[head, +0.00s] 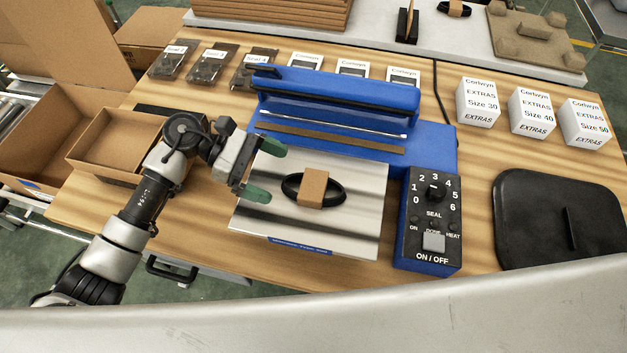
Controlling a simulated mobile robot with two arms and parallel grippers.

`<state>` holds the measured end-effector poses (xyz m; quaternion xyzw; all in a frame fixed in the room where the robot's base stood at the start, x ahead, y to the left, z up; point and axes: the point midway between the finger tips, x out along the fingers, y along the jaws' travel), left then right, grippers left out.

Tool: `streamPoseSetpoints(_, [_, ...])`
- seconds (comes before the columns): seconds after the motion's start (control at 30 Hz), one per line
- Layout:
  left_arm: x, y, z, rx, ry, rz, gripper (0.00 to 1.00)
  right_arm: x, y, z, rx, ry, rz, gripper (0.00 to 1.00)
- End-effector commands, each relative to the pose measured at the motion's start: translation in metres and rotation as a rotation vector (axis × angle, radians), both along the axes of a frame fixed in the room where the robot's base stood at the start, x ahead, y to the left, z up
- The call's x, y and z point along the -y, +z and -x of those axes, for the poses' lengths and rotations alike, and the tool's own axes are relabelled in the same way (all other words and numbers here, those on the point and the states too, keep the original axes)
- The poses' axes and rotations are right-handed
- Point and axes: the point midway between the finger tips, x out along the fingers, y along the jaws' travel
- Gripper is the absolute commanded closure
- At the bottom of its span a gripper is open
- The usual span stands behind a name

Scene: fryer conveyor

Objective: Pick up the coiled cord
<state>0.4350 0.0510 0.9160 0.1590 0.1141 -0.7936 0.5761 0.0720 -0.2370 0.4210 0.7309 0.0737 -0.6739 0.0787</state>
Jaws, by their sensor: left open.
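The coiled cord (332,190) is a black oval loop with a brown cardboard band (312,187) around its middle. It lies on the metal plate (362,220) in front of the blue sealer (335,105). My left gripper (266,170) is open and empty, with green fingertips, over the left part of the plate. It is to the left of the cord and apart from it. My right gripper is not in view.
A control box (433,225) with a dial stands right of the plate. A black lidded pad (553,220) lies farther right. White EXTRAS boxes (478,101) stand at the back right. An open cardboard box (80,160) is at the left. Dark packets (208,65) lie at the back left.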

Motion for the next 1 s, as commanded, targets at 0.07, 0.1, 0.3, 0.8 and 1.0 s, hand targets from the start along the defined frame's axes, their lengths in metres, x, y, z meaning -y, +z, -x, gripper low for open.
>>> streamPoseSetpoints(0.07, [0.005,-0.001,0.001,0.0,0.0,0.0,0.0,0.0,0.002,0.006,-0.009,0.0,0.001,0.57])
streamPoseSetpoints(0.1, [0.007,-0.001,0.002,0.0,0.0,0.001,0.0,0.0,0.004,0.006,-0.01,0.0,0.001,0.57])
streamPoseSetpoints(0.3, [0.033,-0.005,0.011,-0.005,0.0,0.004,0.0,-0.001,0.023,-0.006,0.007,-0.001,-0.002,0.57])
streamPoseSetpoints(0.8, [0.052,-0.02,0.017,0.0,0.001,0.0,0.08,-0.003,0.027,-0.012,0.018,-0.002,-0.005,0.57])
streamPoseSetpoints(1.0, [0.052,-0.019,0.017,0.0,0.001,0.0,0.38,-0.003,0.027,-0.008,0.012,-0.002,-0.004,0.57])
